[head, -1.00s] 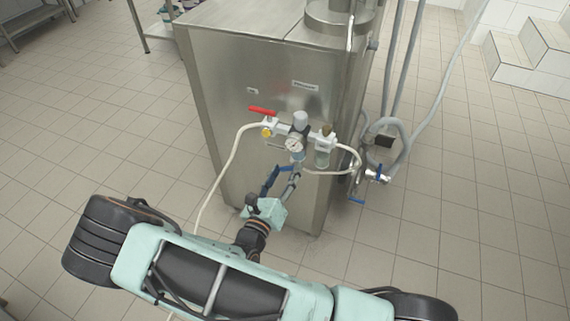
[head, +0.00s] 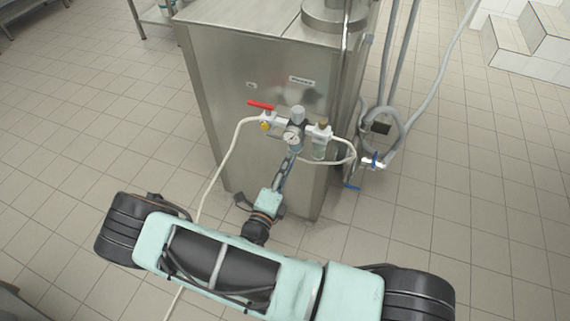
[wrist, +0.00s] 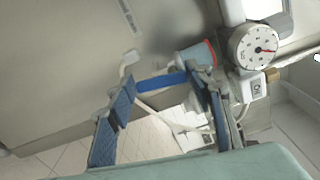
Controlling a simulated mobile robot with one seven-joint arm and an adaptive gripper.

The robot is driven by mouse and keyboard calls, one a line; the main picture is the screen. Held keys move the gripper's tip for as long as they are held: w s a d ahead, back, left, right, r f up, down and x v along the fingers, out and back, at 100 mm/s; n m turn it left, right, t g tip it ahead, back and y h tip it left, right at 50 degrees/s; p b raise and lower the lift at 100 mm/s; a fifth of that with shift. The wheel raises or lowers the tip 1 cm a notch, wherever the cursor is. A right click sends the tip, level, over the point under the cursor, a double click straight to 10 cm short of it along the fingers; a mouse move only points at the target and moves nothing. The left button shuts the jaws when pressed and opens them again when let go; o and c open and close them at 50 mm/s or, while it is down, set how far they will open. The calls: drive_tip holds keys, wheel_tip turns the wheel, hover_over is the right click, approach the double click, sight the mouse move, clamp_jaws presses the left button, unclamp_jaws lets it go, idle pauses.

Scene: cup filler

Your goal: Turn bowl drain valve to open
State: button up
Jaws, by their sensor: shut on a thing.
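A blue lever (wrist: 163,82), which looks like the bowl drain valve's handle, lies between my gripper's fingertips in the wrist view, below the light blue bowl (wrist: 194,56). My gripper (wrist: 166,88) is shut on this lever, with one dark blue finger pad at each end of it. In the head view my gripper (head: 285,172) is just under the round gauge (head: 292,140), in front of the steel cabinet (head: 240,100). The lever is too small and covered to make out there.
A white hose (head: 219,170) hangs at the left. A blue-handled valve (head: 374,161) and grey hoses are right of the cabinet.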

drive_tip(key=shift+s+d+f+n, duration=0.1)
drive_tip(key=shift+d+n, duration=0.05)
drive_tip(key=shift+n, duration=0.65)
drive_tip(key=o, duration=1.2)
drive_tip(key=shift+c, duration=0.2)
drive_tip(key=v, duration=1.2)
